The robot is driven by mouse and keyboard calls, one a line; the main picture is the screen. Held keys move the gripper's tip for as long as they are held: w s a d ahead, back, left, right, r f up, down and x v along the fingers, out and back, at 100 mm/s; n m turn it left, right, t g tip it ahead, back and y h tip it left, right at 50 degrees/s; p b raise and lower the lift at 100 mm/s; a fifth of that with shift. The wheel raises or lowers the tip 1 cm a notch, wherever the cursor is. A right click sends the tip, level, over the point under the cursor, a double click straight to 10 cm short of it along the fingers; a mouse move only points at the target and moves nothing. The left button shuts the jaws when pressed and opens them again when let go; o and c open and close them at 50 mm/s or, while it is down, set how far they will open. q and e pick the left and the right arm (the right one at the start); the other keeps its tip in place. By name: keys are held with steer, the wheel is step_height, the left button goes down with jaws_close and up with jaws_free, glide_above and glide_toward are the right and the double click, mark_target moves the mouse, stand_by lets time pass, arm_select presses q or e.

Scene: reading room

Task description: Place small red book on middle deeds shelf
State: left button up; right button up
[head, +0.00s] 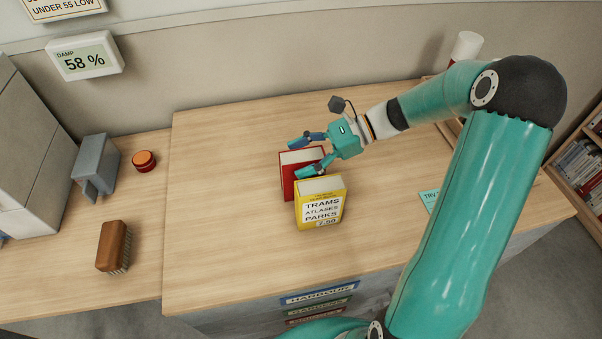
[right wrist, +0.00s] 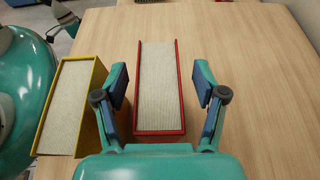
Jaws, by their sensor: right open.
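The small red book (head: 288,178) stands upright on the wooden table, just behind a yellow book, which hides part of it in the head view. In the right wrist view the red book (right wrist: 160,90) shows its pale page edges between red covers. My right gripper (head: 308,156) is open, with its fingers on either side of the red book. In the right wrist view the fingers (right wrist: 160,92) show a gap to the book on both sides. The deeds shelf cannot be made out for certain.
The yellow book (head: 320,210), lettered TRAMS ATLASES PARKS, stands close beside the red one. A brush (head: 113,247), a grey metal object (head: 96,167) and an orange-topped tin (head: 144,161) sit on the left. Coloured labels (head: 320,293) are on the table's front. The table's left half is clear.

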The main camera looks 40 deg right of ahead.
steer(key=shift+c, duration=0.4)
jaws_close()
steer(key=shift+r, duration=0.2)
